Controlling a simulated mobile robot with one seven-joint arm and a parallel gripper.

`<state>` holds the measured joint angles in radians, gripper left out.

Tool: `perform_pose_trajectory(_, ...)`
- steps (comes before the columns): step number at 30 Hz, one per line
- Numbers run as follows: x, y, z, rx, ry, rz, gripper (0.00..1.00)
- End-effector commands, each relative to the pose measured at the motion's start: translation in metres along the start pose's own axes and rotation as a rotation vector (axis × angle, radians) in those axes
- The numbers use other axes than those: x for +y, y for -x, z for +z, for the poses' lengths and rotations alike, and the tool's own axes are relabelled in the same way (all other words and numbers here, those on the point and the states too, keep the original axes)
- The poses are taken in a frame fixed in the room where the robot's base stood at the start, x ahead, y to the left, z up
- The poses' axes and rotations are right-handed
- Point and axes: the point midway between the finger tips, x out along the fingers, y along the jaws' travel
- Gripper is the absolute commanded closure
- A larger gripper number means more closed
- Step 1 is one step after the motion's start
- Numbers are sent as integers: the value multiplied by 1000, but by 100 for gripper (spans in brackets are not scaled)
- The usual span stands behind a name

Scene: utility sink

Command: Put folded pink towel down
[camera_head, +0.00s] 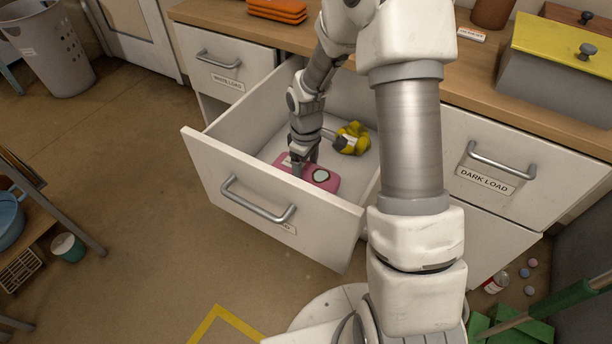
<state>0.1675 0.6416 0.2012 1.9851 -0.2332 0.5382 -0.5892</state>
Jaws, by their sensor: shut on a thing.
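The folded pink towel (326,182) is inside the open middle drawer (225,162), close to the drawer's front panel. It appears to lie flat on the drawer floor, though I cannot tell whether it touches it fully. My gripper (303,172) points down into the drawer and is shut on the towel. My fingers and wrist hide part of the towel's middle and far side.
A yellow bunched item (352,138) lies in the drawer behind the towel. Closed drawers marked "WHITE LOAD" (227,83) and "DARK LOAD" (485,180) flank it. Orange folded cloths (277,10) and a yellow-lidded box (560,50) stand on the counter.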

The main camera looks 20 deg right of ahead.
Motion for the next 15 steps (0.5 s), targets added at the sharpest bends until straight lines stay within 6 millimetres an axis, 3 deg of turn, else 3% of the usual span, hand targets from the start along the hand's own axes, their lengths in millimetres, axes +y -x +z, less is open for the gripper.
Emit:
perform_pose_trajectory(2, 0, -12, 0, 0, 0, 0, 88)
perform_pose_trajectory(13, 0, -15, 0, 0, 1, 1, 88)
perform_pose_trajectory(14, 0, -15, 0, 0, 1, 1, 12)
perform_pose_trajectory(15, 0, -14, 0, 0, 1, 1, 5)
